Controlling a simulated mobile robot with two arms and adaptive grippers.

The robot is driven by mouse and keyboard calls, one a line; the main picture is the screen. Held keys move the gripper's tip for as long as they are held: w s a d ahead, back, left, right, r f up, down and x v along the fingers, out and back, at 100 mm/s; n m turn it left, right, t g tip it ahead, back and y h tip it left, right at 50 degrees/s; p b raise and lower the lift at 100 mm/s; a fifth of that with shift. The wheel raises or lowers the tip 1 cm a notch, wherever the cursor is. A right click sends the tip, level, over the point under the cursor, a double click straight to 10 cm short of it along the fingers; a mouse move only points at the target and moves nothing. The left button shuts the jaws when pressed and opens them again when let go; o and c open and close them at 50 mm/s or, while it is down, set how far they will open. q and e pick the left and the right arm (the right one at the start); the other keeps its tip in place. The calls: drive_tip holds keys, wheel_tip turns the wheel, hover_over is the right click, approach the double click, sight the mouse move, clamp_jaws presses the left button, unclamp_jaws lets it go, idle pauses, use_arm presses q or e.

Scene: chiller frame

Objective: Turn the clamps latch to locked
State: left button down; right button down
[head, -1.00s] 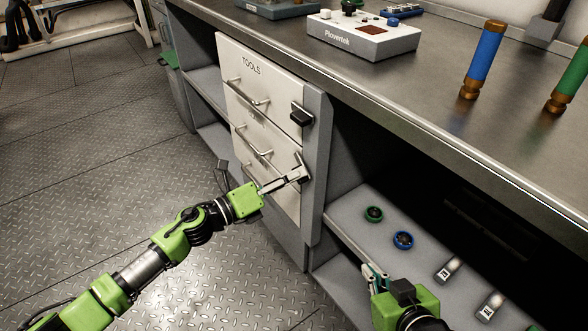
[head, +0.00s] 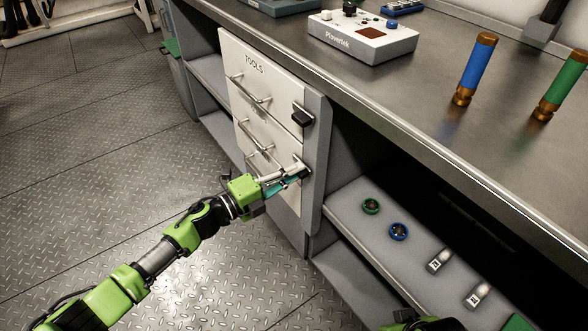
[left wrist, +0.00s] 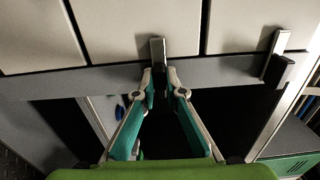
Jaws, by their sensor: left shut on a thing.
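The white drawer unit (head: 238,60) marked TOOLS is set under the bench. Its grey side frame carries an upper latch (head: 302,117) with a dark handle and a lower latch, partly hidden by my left gripper (head: 301,173). In the left wrist view, the fingers of my left gripper (left wrist: 159,78) are closed on the upright handle of the lower latch (left wrist: 158,52). The other latch (left wrist: 276,52) stands to the right there, apart from the fingers. I cannot read a clamps label. Only a green part of my right arm shows at the bottom edge of the head view.
An open shelf (head: 350,205) to the right holds a green ring (head: 371,206), a blue ring (head: 398,231) and two small labelled items. The bench top (head: 430,105) carries a Plovertek box (head: 362,40) and two upright cylinders. The floor left of the drawers is clear.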

drive_tip(key=shift+w+f, duration=0.1)
drive_tip(key=shift+f, duration=0.35)
use_arm(q)
drive_tip(key=c, duration=2.1)
unclamp_jaws()
drive_tip(key=shift+a, duration=0.1)
drive_tip(key=v, duration=1.2)
